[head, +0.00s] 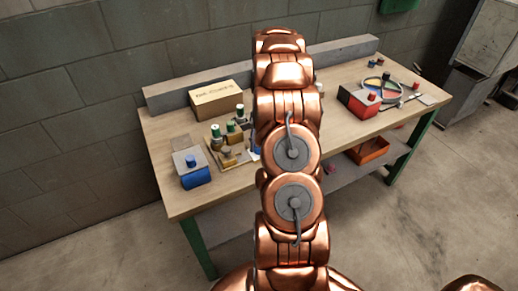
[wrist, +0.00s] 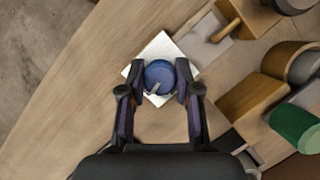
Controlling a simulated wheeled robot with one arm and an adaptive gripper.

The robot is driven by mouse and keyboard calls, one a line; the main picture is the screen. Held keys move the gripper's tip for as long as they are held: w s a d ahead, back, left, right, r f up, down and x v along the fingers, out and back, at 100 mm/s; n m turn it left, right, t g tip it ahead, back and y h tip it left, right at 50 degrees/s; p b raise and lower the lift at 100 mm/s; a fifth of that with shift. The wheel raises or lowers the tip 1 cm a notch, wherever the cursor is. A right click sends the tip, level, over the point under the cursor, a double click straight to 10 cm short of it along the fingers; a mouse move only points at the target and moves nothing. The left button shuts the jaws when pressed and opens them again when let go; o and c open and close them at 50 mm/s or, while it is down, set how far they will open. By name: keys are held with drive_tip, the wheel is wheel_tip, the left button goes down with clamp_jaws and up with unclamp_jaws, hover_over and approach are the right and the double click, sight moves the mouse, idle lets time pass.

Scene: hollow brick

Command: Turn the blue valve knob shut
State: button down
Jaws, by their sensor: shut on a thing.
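In the wrist view, the blue valve knob (wrist: 159,74) is round, with a pale pointer mark toward its lower edge. It sits on a white square plate (wrist: 161,48) on the wooden table. My gripper (wrist: 158,80) is shut on the knob, one finger at its left side and one at its right. In the head view my copper arm hides the gripper and the knob. Only a small white and blue bit shows beside the arm there, and I cannot tell for sure what it is.
Green-capped items on a wooden stand (head: 233,157) are close beside my arm. Bare tabletop (wrist: 85,95) lies left of my gripper in the wrist view.

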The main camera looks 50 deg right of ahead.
drive_tip(key=n+g+h+b, duration=0.1)
drive_tip(key=n+b, duration=0.1)
drive_tip(key=n, duration=0.1)
drive_tip(key=shift+w+f+n, duration=0.1)
drive_tip(key=shift+f+n, duration=0.05)
drive_tip(key=shift+n, duration=0.25)
drive_tip(key=n+h+b, duration=0.1)
drive_tip(key=n, duration=0.2)
drive_tip(key=shift+n+g+b, duration=0.3)
drive_tip(key=shift+g+b, duration=0.1)
drive_tip(key=n+h, duration=0.1)
drive_tip(key=n, duration=0.2)
drive_tip(key=shift+a+n+h, duration=0.1)
drive_tip(key=shift+n+h, duration=0.2)
drive_tip(key=shift+r+n+h, duration=0.2)
drive_tip(key=shift+n+h, duration=0.5)
drive_tip(key=shift+n, duration=1.3)
drive_tip(key=c, duration=0.8)
unclamp_jaws()
